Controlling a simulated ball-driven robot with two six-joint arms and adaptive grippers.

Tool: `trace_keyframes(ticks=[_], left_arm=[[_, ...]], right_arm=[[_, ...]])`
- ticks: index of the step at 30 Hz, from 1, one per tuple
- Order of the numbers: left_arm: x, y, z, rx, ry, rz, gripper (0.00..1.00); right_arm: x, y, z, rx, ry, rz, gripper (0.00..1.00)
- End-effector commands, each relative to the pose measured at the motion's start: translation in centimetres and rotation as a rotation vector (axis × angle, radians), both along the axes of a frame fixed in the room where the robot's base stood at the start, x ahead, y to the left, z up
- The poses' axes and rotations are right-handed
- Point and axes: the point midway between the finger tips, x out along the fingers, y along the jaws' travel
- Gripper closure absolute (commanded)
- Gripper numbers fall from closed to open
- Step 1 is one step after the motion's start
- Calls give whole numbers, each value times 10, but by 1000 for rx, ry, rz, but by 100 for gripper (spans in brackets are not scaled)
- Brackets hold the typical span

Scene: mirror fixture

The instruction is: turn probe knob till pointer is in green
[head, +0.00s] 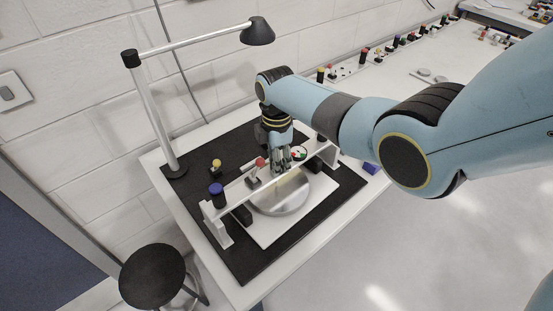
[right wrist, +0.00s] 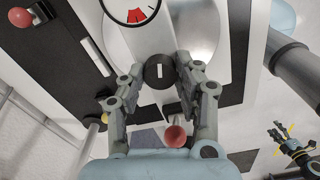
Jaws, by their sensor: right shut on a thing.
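My right gripper (head: 281,169) reaches down over the white bridge of the fixture. In the right wrist view its two fingers (right wrist: 161,72) are shut on a round black knob (right wrist: 159,71) with a white mark. The dial (head: 298,153) sits beside the gripper and shows red and green on white. In the right wrist view the dial (right wrist: 131,12) is cut by the top edge; a red band and a dark pointer show, no green. A round silver mirror (head: 281,195) lies below the bridge. A gripper, seemingly my left one (right wrist: 290,142), shows small at the lower right of the wrist view.
On and around the bridge stand a red-topped lever (head: 260,163), a purple-topped knob (head: 216,189) and a yellow-topped lever (head: 216,163). A lamp (head: 257,32) on a post rises at the back left. A black stool (head: 152,275) stands front left.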

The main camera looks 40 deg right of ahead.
Motion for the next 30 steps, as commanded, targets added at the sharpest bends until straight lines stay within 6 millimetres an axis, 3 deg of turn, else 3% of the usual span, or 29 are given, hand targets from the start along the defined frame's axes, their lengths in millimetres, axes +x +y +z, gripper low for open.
trace_keyframes(ticks=[11,12,16,25,30], left_arm=[[0,0,0,0,0,0,47],[0,0,0,0,0,0,47],[0,0,0,0,1,0,47],[-2,1,0,1,3,0,47],[-1,1,0,1,2,0,47]], right_arm=[[1,0,1,-1,-3,-3,100],[1,0,1,-1,-3,-3,63],[1,0,1,0,-2,-2,46],[0,0,1,0,-1,-2,44],[1,0,17,-1,-3,-2,44]])
